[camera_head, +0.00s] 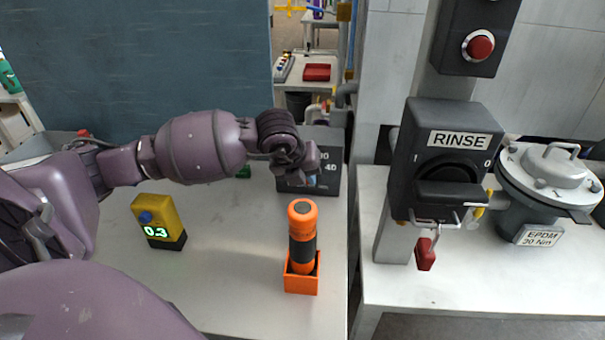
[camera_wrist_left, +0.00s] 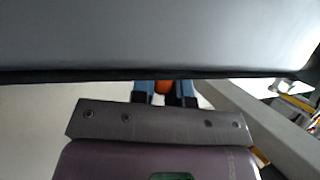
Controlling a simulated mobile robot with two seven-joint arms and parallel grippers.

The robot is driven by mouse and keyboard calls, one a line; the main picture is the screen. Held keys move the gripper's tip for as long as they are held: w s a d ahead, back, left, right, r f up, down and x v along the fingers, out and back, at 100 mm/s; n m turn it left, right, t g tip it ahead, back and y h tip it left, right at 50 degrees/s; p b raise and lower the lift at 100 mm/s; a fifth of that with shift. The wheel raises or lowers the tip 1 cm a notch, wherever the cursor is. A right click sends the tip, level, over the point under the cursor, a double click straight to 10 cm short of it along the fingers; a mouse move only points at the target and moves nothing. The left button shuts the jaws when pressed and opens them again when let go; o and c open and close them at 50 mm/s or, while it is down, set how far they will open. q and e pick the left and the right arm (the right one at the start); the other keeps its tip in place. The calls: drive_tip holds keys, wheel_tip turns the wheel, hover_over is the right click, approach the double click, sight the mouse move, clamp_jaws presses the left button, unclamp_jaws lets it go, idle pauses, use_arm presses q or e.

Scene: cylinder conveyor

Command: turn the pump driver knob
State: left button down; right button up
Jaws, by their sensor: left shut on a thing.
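The pump driver (camera_head: 328,145) is a dark grey box with a printed scale, standing at the back of the left table. My left gripper (camera_head: 310,178) is at its front and hides much of that face. In the left wrist view the two blue fingers with dark pads (camera_wrist_left: 164,99) are shut on an orange knob (camera_wrist_left: 163,87), just under a large grey surface. In the head view the knob is hidden behind my wrist. My right gripper is not in view.
A yellow meter (camera_head: 160,218) reading 0.3 and a black-and-orange cylindrical tool (camera_head: 302,240) in an orange holder (camera_head: 301,284) stand on the left table. A RINSE switch box (camera_head: 447,150) and lidded vessel (camera_head: 545,185) are right. The table's front is mostly clear.

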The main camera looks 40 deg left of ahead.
use_arm(q)
drive_tip(key=shift+w+d+r+g+y, duration=0.1)
drive_tip(key=shift+d+r+g+y, duration=0.1)
drive_tip(key=shift+g+y, duration=0.4)
drive_tip(key=m+g+y+p, duration=0.1)
drive_tip(key=g+y, duration=0.1)
drive_tip(key=y, duration=0.2)
drive_tip(key=shift+w, duration=0.1)
drive_tip(key=shift+m+g+y+p, duration=0.4)
drive_tip(key=shift+g+y+p, duration=0.15)
drive_tip(key=shift+y, duration=0.45)
drive_tip(key=shift+d+g+y+p, duration=0.1)
drive_tip(key=shift+g+y+p, duration=0.15)
drive_tip(key=shift+y+p, duration=0.55)
drive_tip(key=shift+p, duration=0.05)
drive_tip(key=shift+f, duration=0.1)
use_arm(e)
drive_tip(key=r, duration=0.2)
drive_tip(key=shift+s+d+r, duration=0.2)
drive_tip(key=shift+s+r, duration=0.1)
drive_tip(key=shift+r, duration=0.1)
use_arm(q)
drive_tip(key=shift+f+m+g+y, duration=0.15)
drive_tip(key=shift+m+g+y, duration=0.15)
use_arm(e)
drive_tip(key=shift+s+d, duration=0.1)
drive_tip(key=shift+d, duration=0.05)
